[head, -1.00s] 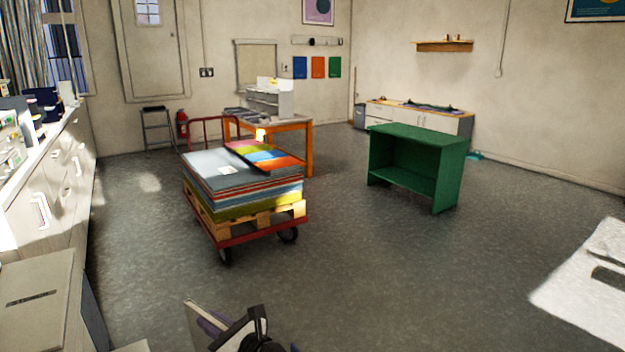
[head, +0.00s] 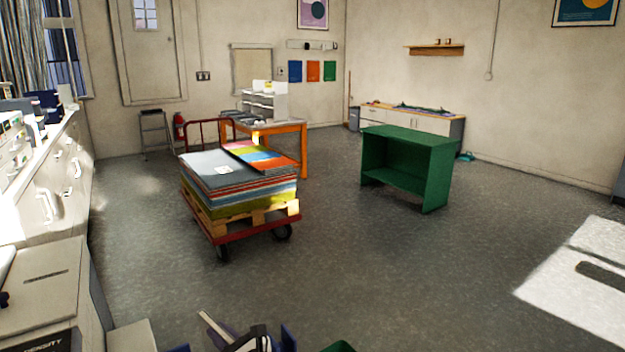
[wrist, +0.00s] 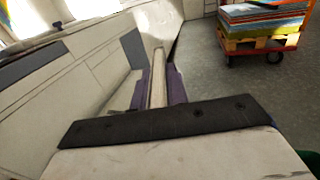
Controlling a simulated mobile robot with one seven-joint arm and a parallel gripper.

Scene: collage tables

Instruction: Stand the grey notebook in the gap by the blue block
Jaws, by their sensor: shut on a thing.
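My gripper (head: 232,338) shows at the bottom edge of the head view, partly cut off. It is shut on a thin, pale slab, seen nearly edge-on, which I take as the grey notebook (head: 211,325). In the wrist view the notebook (wrist: 158,78) is a narrow light strip between the purple fingers of my gripper (wrist: 159,90), pointing away from the camera. Its cover is hardly visible. Small blue patches show beside the gripper in the head view, but I cannot tell whether any is the blue block. I cannot make out the gap.
A cart (head: 255,235) bears a pallet of stacked coloured sheets. A green open-fronted table (head: 410,140) stands to the right, an orange table (head: 290,127) with a white shelf unit (head: 262,102) behind. A pale drawer counter (head: 60,190) runs along the left. Open floor lies ahead.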

